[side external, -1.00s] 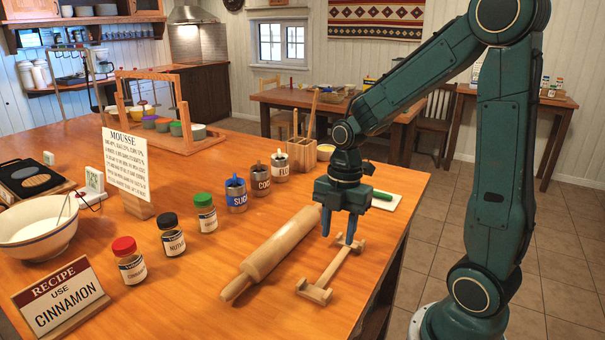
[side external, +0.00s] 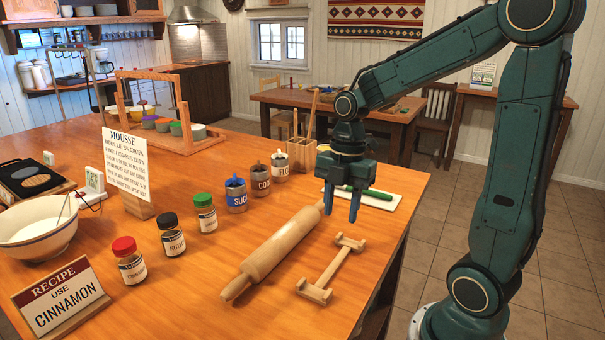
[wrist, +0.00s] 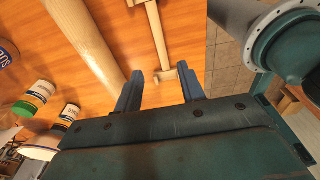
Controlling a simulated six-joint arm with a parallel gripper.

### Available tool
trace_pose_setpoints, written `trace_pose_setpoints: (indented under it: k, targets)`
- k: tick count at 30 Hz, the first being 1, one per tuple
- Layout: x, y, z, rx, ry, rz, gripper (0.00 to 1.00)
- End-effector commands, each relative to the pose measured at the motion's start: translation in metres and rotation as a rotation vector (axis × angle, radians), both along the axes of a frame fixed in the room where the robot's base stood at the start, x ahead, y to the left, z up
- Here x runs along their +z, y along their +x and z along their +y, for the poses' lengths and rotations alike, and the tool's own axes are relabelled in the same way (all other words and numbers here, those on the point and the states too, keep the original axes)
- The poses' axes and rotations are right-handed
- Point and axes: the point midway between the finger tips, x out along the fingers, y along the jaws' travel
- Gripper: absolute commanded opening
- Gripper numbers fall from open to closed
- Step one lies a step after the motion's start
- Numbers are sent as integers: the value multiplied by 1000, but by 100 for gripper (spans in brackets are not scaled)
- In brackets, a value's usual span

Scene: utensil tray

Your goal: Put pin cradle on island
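The pin cradle (side external: 333,265) is a pale wooden bar with a notched crosspiece at each end. It lies flat on the orange wooden island top (side external: 190,300), to the right of the wooden rolling pin (side external: 272,250). In the wrist view the cradle (wrist: 160,38) shows beyond my fingertips, with the rolling pin (wrist: 82,40) to its left. My gripper (side external: 341,212) is open and empty, its fingers pointing down above the far end of the cradle, apart from it. The fingers also show apart in the wrist view (wrist: 164,82).
Spice jars (side external: 172,238) and labelled canisters (side external: 261,182) stand left of the rolling pin. A recipe sign (side external: 62,298) and a bowl (side external: 35,228) are at far left. The island's right edge is close to the cradle.

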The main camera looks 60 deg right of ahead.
Motion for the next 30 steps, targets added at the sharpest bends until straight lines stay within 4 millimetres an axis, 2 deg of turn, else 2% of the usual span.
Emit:
trace_pose_setpoints:
  k: [5, 11, 17, 30]
  targets:
    - [1, 0, 1, -9, -2, -2, 40]
    - [9, -4, 8, -101, -19, -20, 40]
    - [26, -16, 23, -316, -40, -64, 40]
    - [61, -53, 57, -926, 23, -207, 40]
